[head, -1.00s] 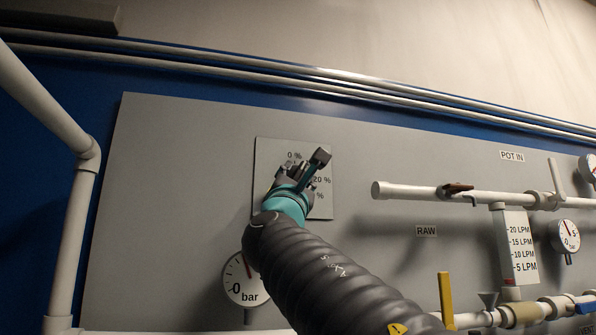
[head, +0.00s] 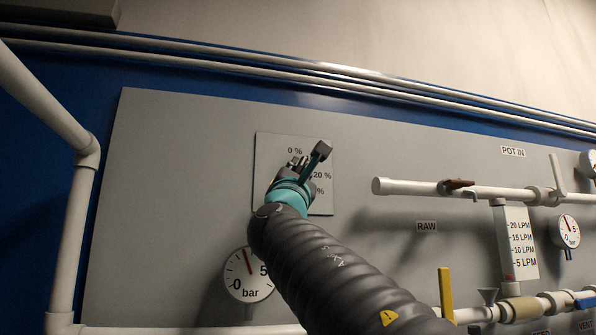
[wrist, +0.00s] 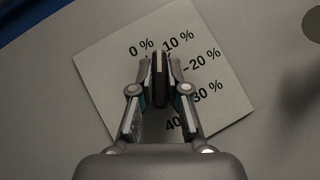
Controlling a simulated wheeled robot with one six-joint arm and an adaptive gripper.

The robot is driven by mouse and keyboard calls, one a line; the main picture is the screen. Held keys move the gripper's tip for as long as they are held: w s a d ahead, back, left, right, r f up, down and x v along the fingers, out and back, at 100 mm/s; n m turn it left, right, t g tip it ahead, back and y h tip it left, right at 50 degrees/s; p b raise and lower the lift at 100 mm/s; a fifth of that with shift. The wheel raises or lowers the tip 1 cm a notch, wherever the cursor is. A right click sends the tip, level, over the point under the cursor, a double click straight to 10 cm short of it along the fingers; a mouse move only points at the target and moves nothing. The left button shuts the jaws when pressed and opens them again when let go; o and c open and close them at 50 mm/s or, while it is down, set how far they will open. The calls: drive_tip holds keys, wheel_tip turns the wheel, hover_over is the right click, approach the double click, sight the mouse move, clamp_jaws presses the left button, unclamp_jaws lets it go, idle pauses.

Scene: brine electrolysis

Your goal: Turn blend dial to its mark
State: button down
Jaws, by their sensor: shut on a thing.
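The blend dial's pale square plate (head: 265,150) is on the grey panel, and it fills the middle of the wrist view (wrist: 100,72). Its printed scale runs from 0 % at upper left, through 10 %, 20 % and 30 %, to 40 % below. My gripper (head: 300,163) is at the plate, shut on the dial's dark brown knob (wrist: 159,75), which stands between both fingers in the wrist view. The knob's upper end is between 0 % and 10 %, closer to 10 %. My gripper hides the knob in the head view and part of the scale in both views. I cannot make out a separate target mark.
A round bar gauge (head: 248,274) is below the plate, close to my arm. To the right are white pipes (head: 420,187), a flow scale (head: 515,245), a brown-handled valve (head: 458,184) and a yellow handle (head: 446,292). Bare panel lies left of the plate.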

drive_tip(key=shift+f+n+b, duration=0.15)
drive_tip(key=shift+n+b, duration=0.15)
drive_tip(key=n+y+b, duration=0.2)
drive_tip(key=n+t+y+b, duration=0.1)
drive_tip(key=shift+d+f, duration=0.15)
drive_tip(key=shift+f, duration=0.1)
drive_tip(key=n+y+b, duration=0.3)
drive_tip(key=n+y, duration=0.1)
drive_tip(key=n, duration=0.1)
drive_tip(key=shift+r+y, duration=0.15)
drive_tip(key=shift+y, duration=0.25)
drive_tip(key=shift+n+y+b, duration=0.4)
drive_tip(key=shift+n+y, duration=0.1)
drive_tip(key=shift+r+n+g+y+b, duration=0.2)
drive_tip(key=shift+n+y+b, duration=0.15)
drive_tip(key=shift+n+y, duration=0.35)
drive_tip(key=shift+r+n+g+y+b, duration=0.1)
drive_tip(key=shift+n+g+y+b, duration=0.2)
drive_tip(key=shift+n+y, duration=0.4)
drive_tip(key=c, duration=1.2)
unclamp_jaws()
drive_tip(key=shift+o, duration=0.2)
drive_tip(key=shift+m+h+p, duration=0.3)
drive_tip(key=shift+p, duration=0.05)
